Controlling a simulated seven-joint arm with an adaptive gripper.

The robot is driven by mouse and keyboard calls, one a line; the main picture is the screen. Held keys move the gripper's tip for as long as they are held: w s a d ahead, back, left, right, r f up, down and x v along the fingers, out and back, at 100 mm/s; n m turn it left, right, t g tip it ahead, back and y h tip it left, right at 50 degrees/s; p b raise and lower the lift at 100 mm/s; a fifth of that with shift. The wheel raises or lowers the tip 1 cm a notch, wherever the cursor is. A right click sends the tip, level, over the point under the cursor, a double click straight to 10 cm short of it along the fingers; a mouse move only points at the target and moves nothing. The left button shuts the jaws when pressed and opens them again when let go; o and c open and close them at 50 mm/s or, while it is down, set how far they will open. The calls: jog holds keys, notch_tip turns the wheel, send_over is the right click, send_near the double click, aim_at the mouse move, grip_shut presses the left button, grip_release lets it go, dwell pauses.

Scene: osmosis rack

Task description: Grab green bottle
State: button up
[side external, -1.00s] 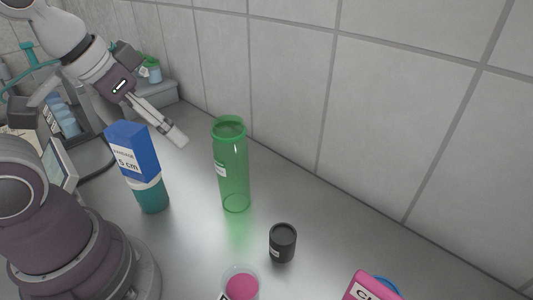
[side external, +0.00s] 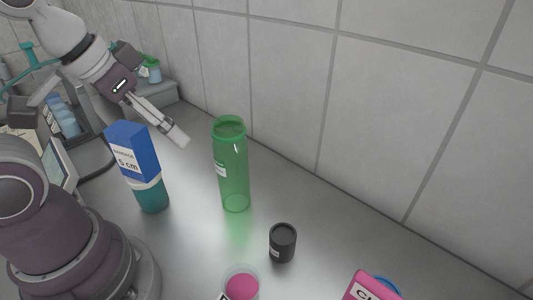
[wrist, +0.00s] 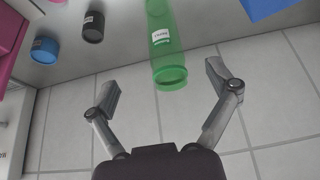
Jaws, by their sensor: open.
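The green bottle (side external: 232,170) is tall, clear green and upright on the grey counter, with a white label on its side. My gripper (side external: 181,139) is to its left in the side view, near the height of its upper part and apart from it. In the wrist view my gripper (wrist: 163,92) is open, with one finger to each side of the bottle's open rim. There the bottle (wrist: 162,45) shows between and beyond the fingertips, and nothing is held.
A blue box (side external: 131,148) sits on a teal container (side external: 151,196) left of the bottle. A black jar (side external: 283,242), a pink-filled cup (side external: 242,286) and a pink box (side external: 370,287) stand toward the front. A tiled wall (side external: 290,70) runs behind the counter.

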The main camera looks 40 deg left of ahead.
dwell(0.3)
jog(key=m+g, duration=0.3)
jog(key=m, duration=0.7)
send_near(229, 137)
jog(key=s+a+f, duration=0.1)
jog(key=s+a, duration=0.1)
jog(key=w+m+g, duration=0.3)
jog(key=w+m, duration=0.2)
jog(key=m, duration=0.5)
jog(key=f, duration=1)
jog(key=shift+w+a+f, duration=0.1)
jog(key=shift+w+f, duration=0.25)
jog(key=shift+f, duration=0.05)
jog(key=c, duration=1.2)
jog(key=shift+r, duration=0.1)
